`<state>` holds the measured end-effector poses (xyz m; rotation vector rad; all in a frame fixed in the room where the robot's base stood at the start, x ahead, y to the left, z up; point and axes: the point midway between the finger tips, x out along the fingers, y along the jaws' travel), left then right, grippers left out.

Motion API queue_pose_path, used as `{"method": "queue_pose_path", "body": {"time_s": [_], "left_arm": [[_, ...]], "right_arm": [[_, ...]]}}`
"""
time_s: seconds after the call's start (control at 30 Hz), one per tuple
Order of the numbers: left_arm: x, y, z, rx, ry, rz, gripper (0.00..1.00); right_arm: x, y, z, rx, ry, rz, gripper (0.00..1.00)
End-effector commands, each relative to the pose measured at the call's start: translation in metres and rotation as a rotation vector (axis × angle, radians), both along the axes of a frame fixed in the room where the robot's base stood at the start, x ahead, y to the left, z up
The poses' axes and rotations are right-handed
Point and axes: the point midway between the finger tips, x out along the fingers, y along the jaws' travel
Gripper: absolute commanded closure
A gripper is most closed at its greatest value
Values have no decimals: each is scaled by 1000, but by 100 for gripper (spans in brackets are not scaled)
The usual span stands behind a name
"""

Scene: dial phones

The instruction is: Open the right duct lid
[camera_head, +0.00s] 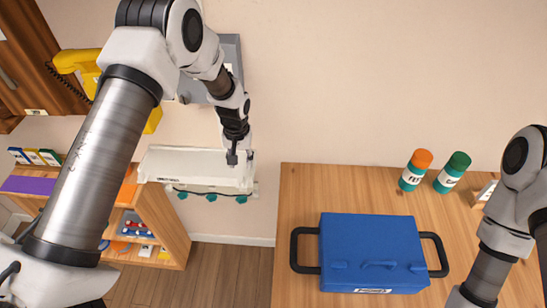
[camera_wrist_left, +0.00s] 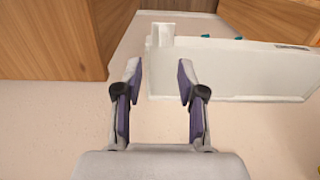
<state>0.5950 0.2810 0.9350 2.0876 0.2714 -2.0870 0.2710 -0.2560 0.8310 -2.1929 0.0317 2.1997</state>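A long white duct lid (camera_head: 195,165) is on the wall left of the table, with teal pieces showing along its lower edge. In the left wrist view the white panel (camera_wrist_left: 225,75) spans the right half, with a small white raised block (camera_wrist_left: 162,36) at its left end. My left gripper (camera_head: 232,158) is at the right end of the lid in the head view. In the left wrist view its fingers (camera_wrist_left: 158,75) are apart with nothing between them, close to the panel's block end. I cannot tell whether it touches. My right gripper is out of view; only its arm shows.
A wooden table (camera_head: 300,200) carries a blue case (camera_head: 370,245) with black handles, an orange-capped bottle (camera_head: 415,170) and a green-capped bottle (camera_head: 452,172). A yellow phone (camera_head: 80,62) hangs on the wall.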

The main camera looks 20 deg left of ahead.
Motion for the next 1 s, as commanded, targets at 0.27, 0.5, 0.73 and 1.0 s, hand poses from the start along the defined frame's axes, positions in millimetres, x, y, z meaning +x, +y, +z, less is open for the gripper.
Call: {"method": "queue_pose_path", "body": {"time_s": [0.27,0.5,0.73,1.0], "left_arm": [[-2,0,-46,0,6,-1,60],[-2,0,-77,0,4,-1,60],[-2,0,-79,-1,3,-1,64],[-2,0,-79,-1,3,-1,100]], "right_arm": [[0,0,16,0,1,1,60],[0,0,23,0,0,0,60],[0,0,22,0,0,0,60],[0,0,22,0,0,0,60]]}}
